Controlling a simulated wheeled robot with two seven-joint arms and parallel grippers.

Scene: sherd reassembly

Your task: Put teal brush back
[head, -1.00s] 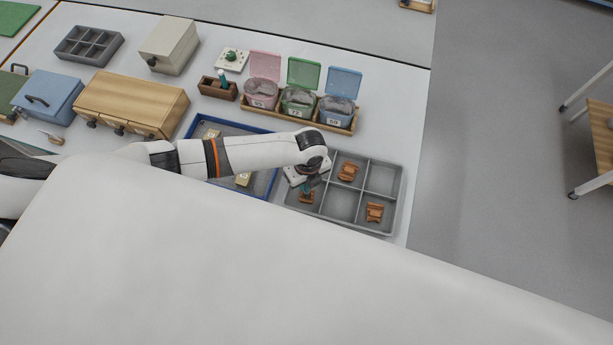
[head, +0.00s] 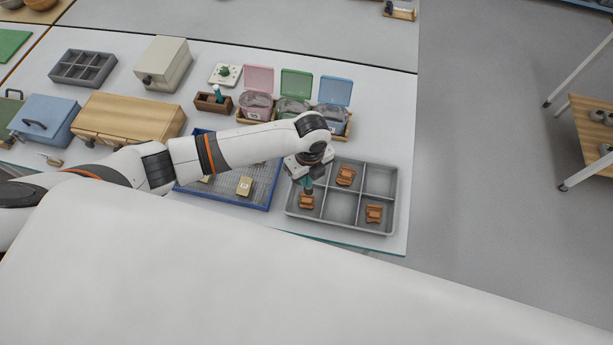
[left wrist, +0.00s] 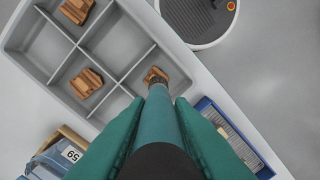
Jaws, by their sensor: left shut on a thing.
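My left gripper (head: 307,178) is over the front-left compartment of the grey divided tray (head: 341,230). It is shut on the teal brush (left wrist: 157,118), which lies between its teal fingers in the left wrist view and points toward an orange-brown sherd (head: 306,202). I cannot tell whether the brush tip touches that sherd. A brown wooden holder (head: 209,104) stands at the back, left of the lidded tubs, with a small teal item (head: 217,92) upright in it. My right gripper is not in view.
Two more sherds (head: 345,176) (head: 374,214) lie in other compartments. A blue-rimmed tray (head: 266,207) with pale pieces is left of the grey tray, partly under my left arm. Open-lidded pink, green and blue tubs (head: 333,116) stand behind. A wooden drawer box (head: 130,118) is at left.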

